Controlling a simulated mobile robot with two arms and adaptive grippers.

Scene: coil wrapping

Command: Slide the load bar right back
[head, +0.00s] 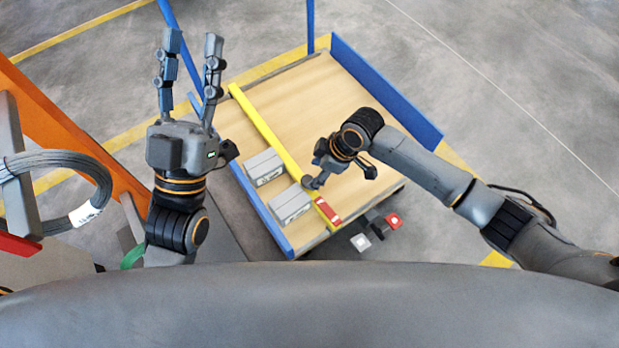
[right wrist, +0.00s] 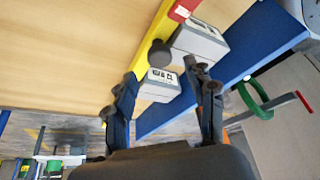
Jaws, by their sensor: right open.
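The load bar (head: 275,140) is a long yellow bar lying slantwise across the wooden deck, with a red section at its near end. It also shows in the right wrist view (right wrist: 152,62), where a dark round knob (right wrist: 160,52) sits at it. My right gripper (head: 322,177) is over the bar's near half. My left gripper (head: 192,42) is open and empty, fingers pointing up, left of the cart.
Two grey boxes (head: 264,167) (head: 290,204) stand left of the bar, by the cart's blue edge (head: 262,208). The wooden deck (head: 335,95) right of the bar is mostly clear. A blue side panel (head: 385,88) bounds the right. A wire coil (head: 97,170) hangs at far left.

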